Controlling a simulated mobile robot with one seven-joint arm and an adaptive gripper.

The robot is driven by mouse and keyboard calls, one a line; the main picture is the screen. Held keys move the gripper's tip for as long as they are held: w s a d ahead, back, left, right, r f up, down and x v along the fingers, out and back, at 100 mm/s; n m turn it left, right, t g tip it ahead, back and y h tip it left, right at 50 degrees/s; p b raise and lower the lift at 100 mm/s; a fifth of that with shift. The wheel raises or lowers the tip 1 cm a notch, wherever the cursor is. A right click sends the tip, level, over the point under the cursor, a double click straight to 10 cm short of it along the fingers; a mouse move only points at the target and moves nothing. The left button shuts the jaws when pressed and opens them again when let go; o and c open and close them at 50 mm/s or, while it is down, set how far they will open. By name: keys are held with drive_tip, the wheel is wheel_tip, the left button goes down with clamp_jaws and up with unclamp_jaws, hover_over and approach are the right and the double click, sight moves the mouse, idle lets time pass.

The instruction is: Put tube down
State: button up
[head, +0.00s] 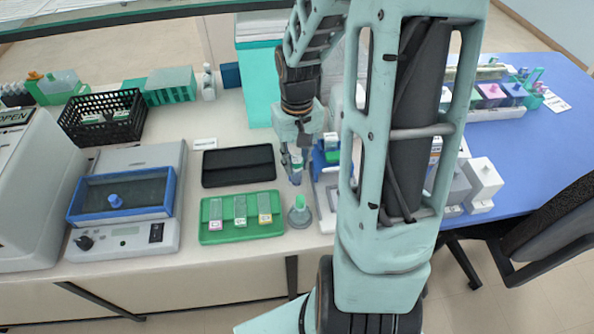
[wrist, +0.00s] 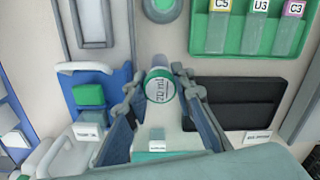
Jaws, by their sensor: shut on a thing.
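My gripper (head: 294,172) hangs over the bench, between the black case and the blue-and-white apparatus. In the wrist view its two fingers (wrist: 161,86) are shut on a tube (wrist: 159,88), seen end-on, with a green rim and a pale, lettered top. The tube's lower end is hidden, so I cannot tell whether it touches the bench. In the head view the tube is not clear behind the fingers. A grey round stand with a green upright piece (head: 299,208) stands just in front of my gripper; its green round top shows at the wrist view's top edge (wrist: 162,6).
A green tray (head: 206,235) with several labelled slides lies left of the stand. Behind it is a black case (head: 238,166). The blue-and-white apparatus (head: 325,178) stands close on the right. A blue-rimmed water bath (head: 123,196) is farther left. A narrow bench strip around the stand is clear.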

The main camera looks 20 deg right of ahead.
sight(298, 171)
drive_tip(key=shift+w+d+f+b, duration=0.1)
drive_tip(key=shift+d+f+b, duration=0.1)
drive_tip(key=shift+f+b, duration=1.3)
drive_tip(key=shift+f+p, duration=0.25)
drive_tip(key=shift+p, duration=0.05)
drive_tip(key=shift+f, duration=0.2)
drive_tip(key=o, duration=1)
drive_tip(key=shift+c, duration=0.2)
drive_tip(key=shift+r, duration=0.1)
